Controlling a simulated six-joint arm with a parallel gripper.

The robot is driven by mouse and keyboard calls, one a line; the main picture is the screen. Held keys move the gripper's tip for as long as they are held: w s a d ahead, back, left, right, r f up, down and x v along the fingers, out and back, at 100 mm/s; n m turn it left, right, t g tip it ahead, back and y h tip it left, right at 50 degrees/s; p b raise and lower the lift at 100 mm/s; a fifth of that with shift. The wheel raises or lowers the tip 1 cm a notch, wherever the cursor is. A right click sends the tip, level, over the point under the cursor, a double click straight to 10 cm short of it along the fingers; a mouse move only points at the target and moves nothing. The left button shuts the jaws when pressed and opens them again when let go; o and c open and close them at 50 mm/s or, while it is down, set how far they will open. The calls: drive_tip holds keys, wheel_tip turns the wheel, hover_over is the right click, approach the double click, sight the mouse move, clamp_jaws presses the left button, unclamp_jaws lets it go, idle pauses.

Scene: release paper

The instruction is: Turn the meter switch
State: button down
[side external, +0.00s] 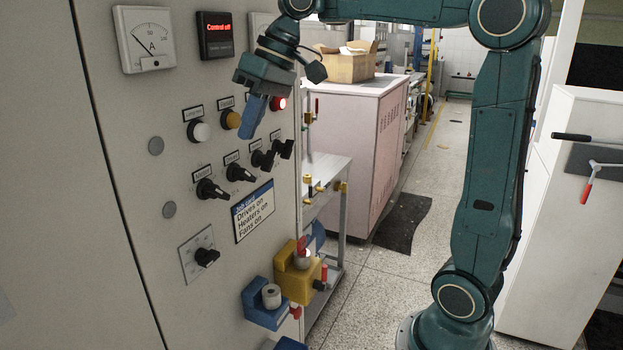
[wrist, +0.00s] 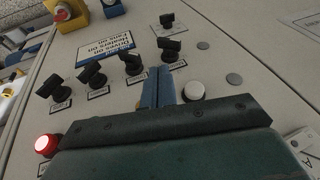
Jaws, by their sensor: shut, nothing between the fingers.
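The grey control panel (side external: 120,130) carries several black rotary switches. One on a square plate (side external: 207,257) sits lowest, and it also shows near the top of the wrist view (wrist: 167,22). The others form a slanted row, from the left switch (side external: 210,189) to the right one (side external: 284,148). Their small labels are too small to read, so I cannot tell which is the meter switch. My gripper (side external: 247,136) is shut and empty, its blue fingers in front of the button row, above the switch row. In the wrist view the fingertips (wrist: 158,68) point toward the switches, apparently touching none.
A white button (side external: 199,131), a yellow button (side external: 231,120) and a lit red button (side external: 278,104) are close to my gripper. Above are an ammeter (side external: 145,38) and a "Control off" display (side external: 215,35).

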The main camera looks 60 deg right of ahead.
sight(226, 193)
drive_tip(key=shift+x, duration=4.65)
drive_tip(key=shift+f+y, duration=0.55)
drive_tip(key=shift+y, duration=0.15)
drive_tip(key=y, duration=0.2)
drive_tip(key=f+m+y, duration=0.1)
drive_tip(key=y, duration=0.1)
drive_tip(key=shift+d, duration=0.15)
drive_tip(key=shift+s+d+f, duration=0.1)
drive_tip(key=shift+d+f, duration=0.1)
drive_tip(key=shift+f, duration=0.35)
drive_tip(key=shift+r, duration=0.1)
drive_tip(key=shift+r, duration=0.85)
